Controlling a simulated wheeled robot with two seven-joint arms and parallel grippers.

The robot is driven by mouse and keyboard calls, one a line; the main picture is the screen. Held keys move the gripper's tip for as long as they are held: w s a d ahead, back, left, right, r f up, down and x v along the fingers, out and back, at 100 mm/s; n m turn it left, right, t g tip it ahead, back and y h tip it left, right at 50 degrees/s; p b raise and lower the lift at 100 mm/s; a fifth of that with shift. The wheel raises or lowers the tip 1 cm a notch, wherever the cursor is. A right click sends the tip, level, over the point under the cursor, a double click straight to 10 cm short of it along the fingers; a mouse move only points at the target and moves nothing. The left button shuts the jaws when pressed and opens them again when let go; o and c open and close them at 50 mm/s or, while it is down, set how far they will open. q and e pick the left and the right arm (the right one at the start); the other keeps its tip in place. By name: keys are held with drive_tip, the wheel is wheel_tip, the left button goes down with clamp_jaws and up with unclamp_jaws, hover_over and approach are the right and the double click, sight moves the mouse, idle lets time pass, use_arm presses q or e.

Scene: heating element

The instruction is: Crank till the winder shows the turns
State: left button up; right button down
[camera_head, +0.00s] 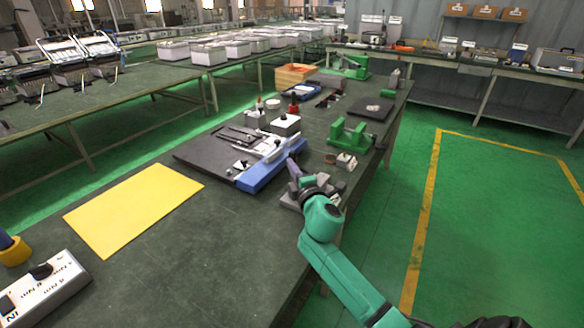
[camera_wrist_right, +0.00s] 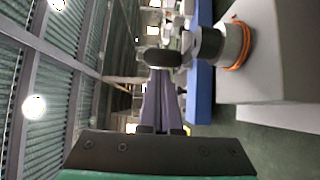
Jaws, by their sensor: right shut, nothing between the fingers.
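My right gripper (camera_head: 293,168) reaches over the dark bench, its purple fingers shut with nothing between them. In the right wrist view the fingers (camera_wrist_right: 160,85) point at a dark rounded knob (camera_wrist_right: 163,57) just beyond their tips; I cannot tell whether they touch. A grey cylinder (camera_wrist_right: 208,46) with orange wire around its wider end stands beside the knob, against a pale grey block (camera_wrist_right: 285,50). This looks like the winder. In the head view a grey body (camera_head: 290,202) shows partly behind my right arm. No turns reading is legible. My left gripper is not in view.
A blue-edged dark board (camera_head: 205,155) with tools lies left of my right gripper. A green fixture (camera_head: 350,137) stands farther back. A yellow sheet (camera_head: 133,208) and a white dial box (camera_head: 45,290) lie on the near left. Bench between them is clear.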

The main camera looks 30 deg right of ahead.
sight(294, 160)
drive_tip(key=shift+w+m+h+b, duration=0.15)
drive_tip(key=shift+m+h+b, duration=0.2)
drive_tip(key=shift+h, duration=0.15)
drive_tip(key=shift+w+m+h+b, duration=0.1)
drive_tip(key=shift+m+h+b, duration=0.2)
drive_tip(key=shift+h, duration=0.1)
drive_tip(key=shift+w+d+m+g+h+b, duration=0.6)
drive_tip(key=shift+w+d+m+h+b, duration=0.15)
drive_tip(key=shift+w+d+h+b, duration=0.35)
drive_tip(key=shift+w, duration=0.1)
idle(1.3)
